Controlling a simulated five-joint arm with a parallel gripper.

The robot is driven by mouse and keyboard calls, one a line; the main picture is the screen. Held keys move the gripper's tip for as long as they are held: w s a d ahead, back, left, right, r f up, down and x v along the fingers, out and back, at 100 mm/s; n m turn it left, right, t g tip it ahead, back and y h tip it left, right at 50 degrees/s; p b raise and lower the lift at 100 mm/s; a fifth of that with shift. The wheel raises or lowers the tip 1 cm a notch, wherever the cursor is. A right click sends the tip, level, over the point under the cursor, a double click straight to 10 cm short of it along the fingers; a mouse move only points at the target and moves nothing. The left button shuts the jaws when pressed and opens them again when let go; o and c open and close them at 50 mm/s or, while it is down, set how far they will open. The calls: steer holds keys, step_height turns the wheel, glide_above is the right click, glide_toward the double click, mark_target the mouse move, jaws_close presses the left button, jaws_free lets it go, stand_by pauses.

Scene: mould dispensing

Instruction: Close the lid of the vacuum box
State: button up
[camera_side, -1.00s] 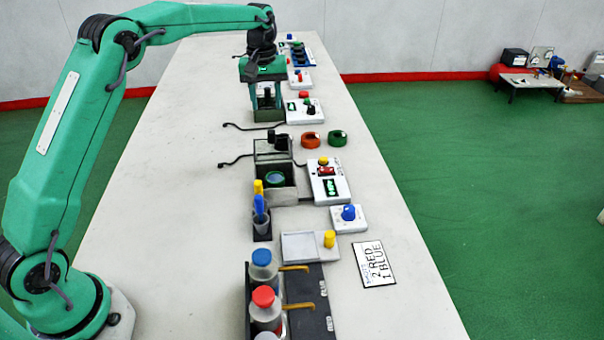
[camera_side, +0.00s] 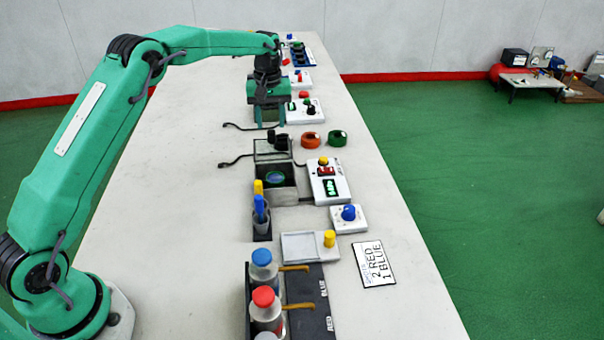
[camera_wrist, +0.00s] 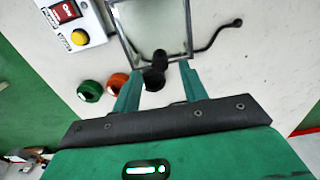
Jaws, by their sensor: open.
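A black knob (camera_side: 281,141) is on the lid. My gripper (camera_side: 270,122) is open, just beyond the raised lid. In the wrist view, the lid (camera_wrist: 150,25) shows ahead, and the black knob (camera_wrist: 155,78) appears between the fingers of my gripper (camera_wrist: 162,71). Whether the fingers touch the knob, I cannot tell.
A control unit (camera_side: 340,184) with a yellow button stands right of the box. Orange (camera_side: 311,139) and green (camera_side: 337,138) rings lie right of the lid. A thin black cable (camera_side: 236,161) lies left.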

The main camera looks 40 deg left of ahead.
mark_target(271, 131)
steer(key=shift+f, duration=2.15)
steer(key=shift+c, duration=0.2)
jaws_close()
